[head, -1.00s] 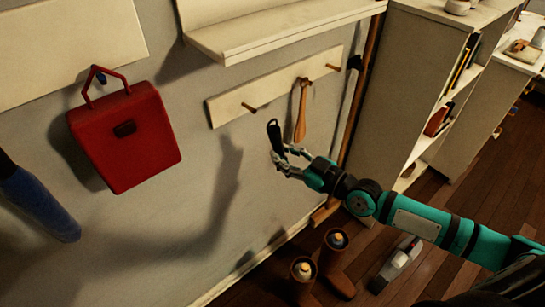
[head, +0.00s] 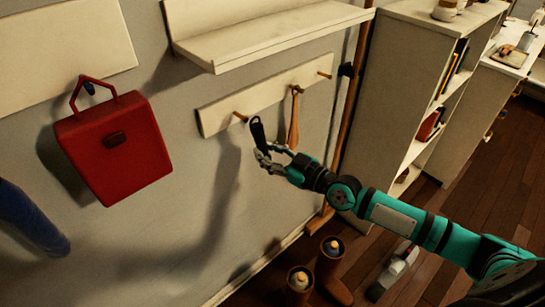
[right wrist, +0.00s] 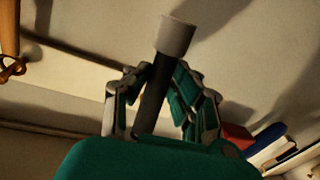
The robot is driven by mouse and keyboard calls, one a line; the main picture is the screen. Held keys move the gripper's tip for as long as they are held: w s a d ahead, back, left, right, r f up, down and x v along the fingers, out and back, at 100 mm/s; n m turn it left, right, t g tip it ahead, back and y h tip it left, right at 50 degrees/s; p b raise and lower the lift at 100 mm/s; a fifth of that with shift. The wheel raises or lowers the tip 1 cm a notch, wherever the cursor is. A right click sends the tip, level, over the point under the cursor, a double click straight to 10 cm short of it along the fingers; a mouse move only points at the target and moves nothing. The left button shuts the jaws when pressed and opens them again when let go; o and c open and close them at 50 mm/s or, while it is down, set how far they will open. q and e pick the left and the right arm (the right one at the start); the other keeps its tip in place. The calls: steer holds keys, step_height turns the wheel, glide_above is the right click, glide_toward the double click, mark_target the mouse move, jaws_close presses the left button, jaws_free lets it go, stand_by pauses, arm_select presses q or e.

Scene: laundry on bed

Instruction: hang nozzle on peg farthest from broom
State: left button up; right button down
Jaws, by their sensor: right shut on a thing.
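My right gripper (head: 268,160) is shut on the black nozzle (head: 257,131), which points upward in front of the wall. In the right wrist view the nozzle (right wrist: 154,98) stands between the fingers with a wide grey end (right wrist: 176,37). The pale peg board (head: 215,121) carries wooden pegs. The left peg (head: 241,117), farthest from the broom, is bare and close to the nozzle's top; I cannot tell whether they touch. A wooden item (head: 293,122) hangs on the middle peg. The right peg (head: 324,75) is bare. The broom (head: 349,115) leans right of the board. My left gripper is out of view.
A pale shelf (head: 265,40) juts out above the peg board. A red bag (head: 113,150) hangs at left, with a blue item (head: 30,220) beside it. Brown boots (head: 330,275) holding bottles stand on the floor below. A bookcase (head: 385,100) stands at right.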

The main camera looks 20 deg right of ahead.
mark_target(258, 145)
steer(key=shift+w+d+b+x, duration=0.1)
steer(key=shift+d+b+x, duration=0.15)
steer(key=shift+x, duration=0.75)
steer(key=shift+w+d+b+x, duration=0.1)
steer(key=shift+b+x, duration=0.2)
steer(key=shift+x, duration=0.65)
steer(key=shift+w+a+f+b, duration=0.35)
steer(key=shift+w+f+b, duration=0.2)
steer(key=shift+w+b, duration=0.2)
steer(key=c, duration=1.1)
jaws_free()
steer(key=shift+s+d+f, duration=0.1)
steer(key=v, duration=1.2)
